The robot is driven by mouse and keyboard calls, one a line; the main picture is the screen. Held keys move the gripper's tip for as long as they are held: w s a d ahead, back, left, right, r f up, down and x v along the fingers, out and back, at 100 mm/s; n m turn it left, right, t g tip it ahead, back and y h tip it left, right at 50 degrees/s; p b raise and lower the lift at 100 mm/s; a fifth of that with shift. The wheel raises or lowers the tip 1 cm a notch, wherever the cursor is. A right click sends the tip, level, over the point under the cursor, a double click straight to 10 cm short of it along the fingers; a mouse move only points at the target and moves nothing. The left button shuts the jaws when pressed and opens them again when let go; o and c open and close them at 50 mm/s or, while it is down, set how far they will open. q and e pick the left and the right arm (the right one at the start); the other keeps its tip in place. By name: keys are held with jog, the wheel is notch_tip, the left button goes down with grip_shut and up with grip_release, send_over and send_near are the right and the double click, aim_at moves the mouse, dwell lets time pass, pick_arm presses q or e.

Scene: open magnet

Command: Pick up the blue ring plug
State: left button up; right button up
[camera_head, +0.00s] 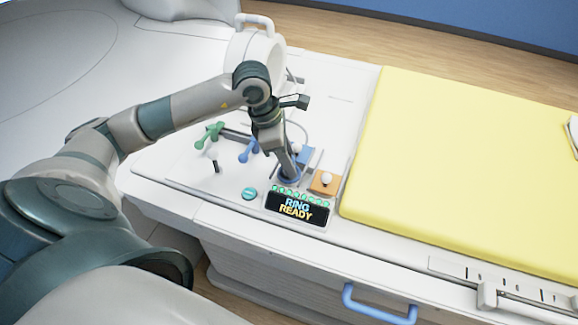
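My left gripper (286,172) points down over the small panel at the near edge of the white bed. Its fingertips are small and dark, and I cannot tell whether they are open or shut. A small blue ring-shaped part (288,181) shows at the fingertips, partly hidden by them; I cannot tell whether they grip it. A blue block with a white knob (306,154) stands just right of the fingers, partly covered. My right gripper is not in view.
A display (297,208) reading "RING READY" lies just in front. An orange block with a white knob (325,182) stands right of the gripper. A green lever (209,134), a blue lever (249,151) and a teal button (249,193) lie left. A yellow mattress (460,165) fills the right.

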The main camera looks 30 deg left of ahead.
pick_arm(q)
jog(key=shift+c, duration=0.7)
grip_shut()
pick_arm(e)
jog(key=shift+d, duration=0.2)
pick_arm(q)
jog(key=shift+r, duration=0.1)
